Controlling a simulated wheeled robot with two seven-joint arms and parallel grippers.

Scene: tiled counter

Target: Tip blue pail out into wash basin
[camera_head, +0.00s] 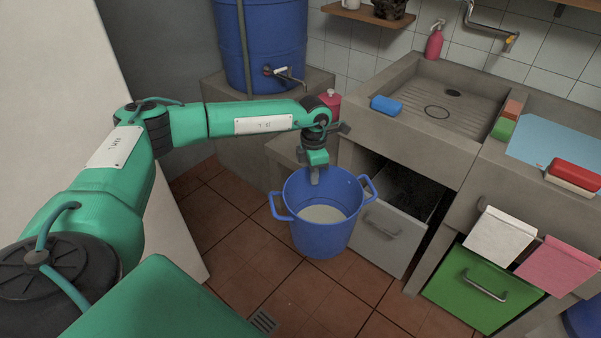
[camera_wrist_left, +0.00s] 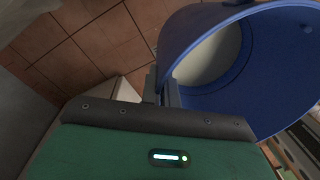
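The blue pail (camera_head: 322,238) is upright in front of the counter, with pale contents inside and a handle on each side. I cannot tell whether its base touches the floor. My left gripper (camera_head: 315,178) reaches down to the pail's back rim. In the left wrist view its fingers (camera_wrist_left: 164,92) straddle the pail's rim (camera_wrist_left: 200,20), one on each side of the wall, and look closed on it. The wash basin (camera_head: 412,98) is set in the counter to the right of and above the pail, with a drain in its floor. My right gripper is out of view.
An open grey drawer (camera_head: 391,240) is right beside the pail. A blue sponge (camera_head: 386,105) lies on the basin's front edge, and a pink bottle (camera_head: 434,42) stands behind. A faucet (camera_head: 492,30) hangs over the basin. A blue barrel (camera_head: 262,45) stands at the back left.

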